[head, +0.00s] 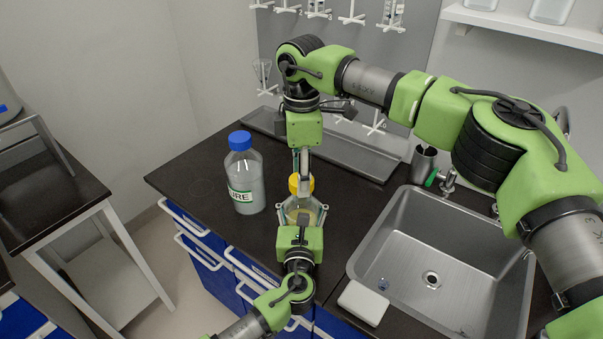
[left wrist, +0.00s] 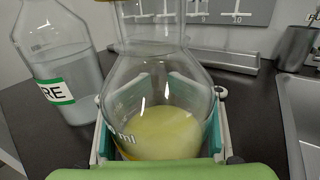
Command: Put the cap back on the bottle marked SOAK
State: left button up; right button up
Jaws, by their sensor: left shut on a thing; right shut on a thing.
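A clear bottle (left wrist: 155,95) holds a pale yellow liquid and stands upright on the dark counter. In the head view it (head: 306,208) is mostly hidden by my arms. My left gripper (head: 302,214) is shut around its body, one finger on each side. A yellow cap (head: 294,184) is at the top of the bottle. My right gripper (head: 302,176) reaches down from above and is shut on this cap. I cannot tell whether the cap is seated on the neck. No SOAK marking is readable on the bottle.
A blue-capped bottle (head: 244,180) with a green-edged label ending in "URE" stands close by on the left. A steel sink (head: 447,262) is at the right, with a white block (head: 363,303) by its near left corner. A metal trough (head: 335,148) lies behind.

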jog(key=shift+f, duration=0.6)
dwell(0.3)
jog(key=m, duration=0.6)
jog(key=shift+w+m, duration=0.1)
jog(key=shift+m, duration=0.2)
jog(key=o, duration=0.8)
jog(key=shift+c, duration=0.2)
jog(key=shift+r, duration=0.1)
jog(key=shift+r, duration=2.2)
jog(key=shift+c, duration=0.3)
